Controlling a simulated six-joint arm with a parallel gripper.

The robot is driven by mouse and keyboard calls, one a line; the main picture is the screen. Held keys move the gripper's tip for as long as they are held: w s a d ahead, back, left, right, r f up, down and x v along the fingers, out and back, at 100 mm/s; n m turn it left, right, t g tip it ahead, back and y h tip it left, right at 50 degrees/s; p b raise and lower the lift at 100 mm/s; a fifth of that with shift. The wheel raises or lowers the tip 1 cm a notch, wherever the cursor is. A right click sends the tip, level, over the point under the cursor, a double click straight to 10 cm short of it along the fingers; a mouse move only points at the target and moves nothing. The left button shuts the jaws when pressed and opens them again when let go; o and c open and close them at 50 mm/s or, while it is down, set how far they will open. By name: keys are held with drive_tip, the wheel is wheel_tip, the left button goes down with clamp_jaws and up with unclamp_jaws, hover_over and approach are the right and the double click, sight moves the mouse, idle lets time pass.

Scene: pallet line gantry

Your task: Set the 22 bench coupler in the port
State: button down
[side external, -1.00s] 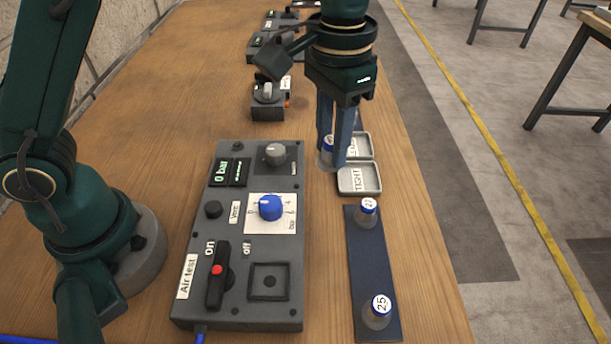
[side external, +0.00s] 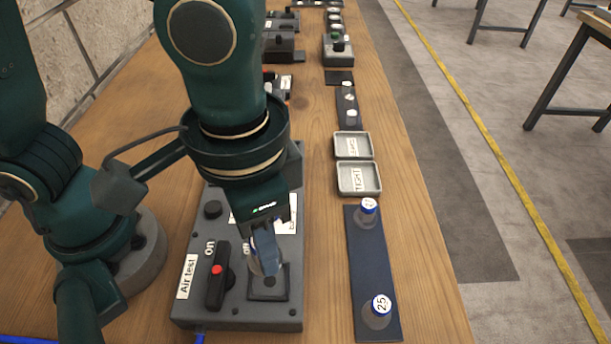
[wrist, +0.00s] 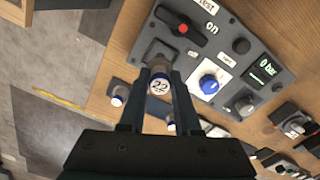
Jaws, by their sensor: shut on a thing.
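My gripper (side external: 266,262) is over the air test box (side external: 204,310), low at the square port (side external: 281,294). It is shut on the 22 coupler (wrist: 159,86), which has a white top marked 22 and a blue band. In the wrist view, my gripper (wrist: 159,92) has one finger on each side of the coupler, and the port plate (wrist: 150,56) shows just beyond it. The fingers hide most of the coupler and the port hole in the side view. I cannot tell whether the coupler's lower end is in the hole or just above it.
A dark rack (side external: 371,255) right of the box holds a 25 coupler (side external: 378,312) and another blue-banded coupler (side external: 367,212). The TIGHT tray (side external: 358,190) and another tray (side external: 353,134) stand behind it, empty. The red-dotted lever (side external: 217,275) is close left of the port.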

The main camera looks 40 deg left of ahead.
drive_tip(key=shift+f, duration=2.15)
drive_tip(key=shift+f, duration=0.55)
drive_tip(key=c, duration=0.5)
unclamp_jaws()
drive_tip(key=shift+c, duration=0.2)
drive_tip(key=o, duration=0.5)
drive_tip(key=shift+r, duration=3.5)
